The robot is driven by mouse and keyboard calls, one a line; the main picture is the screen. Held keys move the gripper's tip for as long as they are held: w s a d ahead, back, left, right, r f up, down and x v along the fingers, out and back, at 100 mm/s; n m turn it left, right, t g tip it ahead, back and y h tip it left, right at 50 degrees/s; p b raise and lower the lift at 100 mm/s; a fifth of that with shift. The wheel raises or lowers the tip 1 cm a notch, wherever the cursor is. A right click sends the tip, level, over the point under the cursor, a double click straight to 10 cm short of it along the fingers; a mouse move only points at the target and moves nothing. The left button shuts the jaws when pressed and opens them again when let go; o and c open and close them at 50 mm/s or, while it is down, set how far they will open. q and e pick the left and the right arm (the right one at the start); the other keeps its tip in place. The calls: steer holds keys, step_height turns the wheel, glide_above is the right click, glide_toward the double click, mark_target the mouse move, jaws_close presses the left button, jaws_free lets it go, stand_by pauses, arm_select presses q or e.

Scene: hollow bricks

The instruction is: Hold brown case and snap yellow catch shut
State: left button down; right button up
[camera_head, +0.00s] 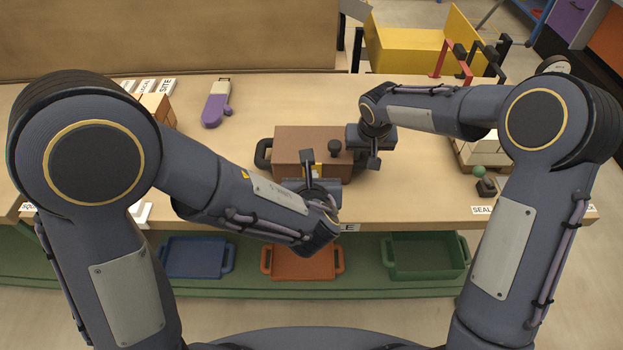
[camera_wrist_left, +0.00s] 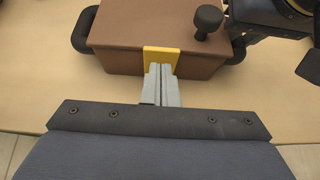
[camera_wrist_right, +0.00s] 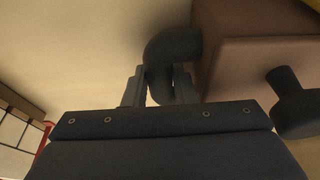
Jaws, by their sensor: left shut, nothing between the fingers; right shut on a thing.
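The brown case (camera_head: 300,140) stands on the table with its lid down and a dark handle at each end. A dark knob (camera_head: 335,148) sits on its top. The yellow catch (camera_wrist_left: 161,58) is on the case's front face, reaching over the lid edge. My left gripper (camera_wrist_left: 162,72) is shut and empty, its fingertips at the catch; I cannot tell whether they touch it. My right gripper (camera_wrist_right: 160,72) is shut on the case's right handle (camera_wrist_right: 170,52). In the head view the right handle is hidden behind my right gripper (camera_head: 374,160).
A purple object (camera_head: 215,108) lies at the back left of the table. A small stand with a green ball (camera_head: 480,173) is at the right. Blue (camera_head: 197,258), orange (camera_head: 302,262) and green (camera_head: 424,256) trays sit on the shelf below the front edge.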

arm_select(q)
steer(key=v, duration=1.3)
steer(key=shift+r, duration=0.2)
arm_select(e)
steer(key=o, duration=1)
steer(key=shift+c, duration=0.2)
steer(key=shift+r, duration=0.1)
steer(key=v, duration=1.1)
steer(key=shift+s+r, duration=0.2)
steer(key=shift+r, duration=0.15)
